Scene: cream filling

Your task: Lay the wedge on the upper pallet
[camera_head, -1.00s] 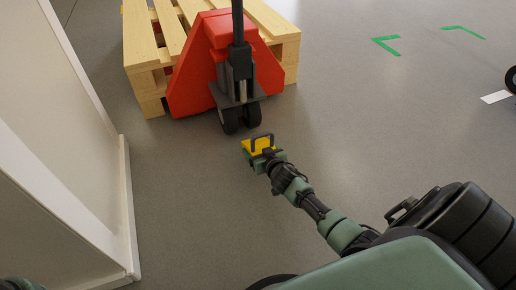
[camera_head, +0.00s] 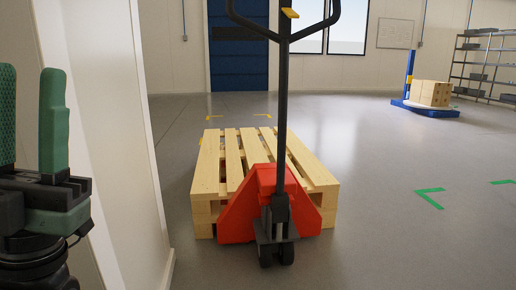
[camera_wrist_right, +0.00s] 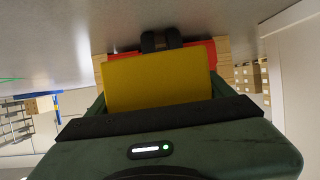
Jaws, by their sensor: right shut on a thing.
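The wedge (camera_wrist_right: 155,82) is a flat yellow piece in the right wrist view. My right gripper (camera_wrist_right: 158,92) is shut on it, with green fingers at its two sides; the right arm is not in the head view. A light wood pallet (camera_head: 232,160) stands on the floor ahead in the head view, with a slatted bare top. I cannot tell clearly whether it is one pallet or a stack. A red pallet jack (camera_head: 238,217) is at its near end. My left gripper (camera_head: 30,120) is open and empty at the left edge, beside a white wall.
The white wall (camera_head: 105,130) runs close along the left. The jack's black upright handle (camera_head: 282,110) rises in front of the pallet. A blue platform with cardboard boxes (camera_head: 433,93) stands far right, before a shelf rack (camera_head: 490,60). Grey floor is free to the right.

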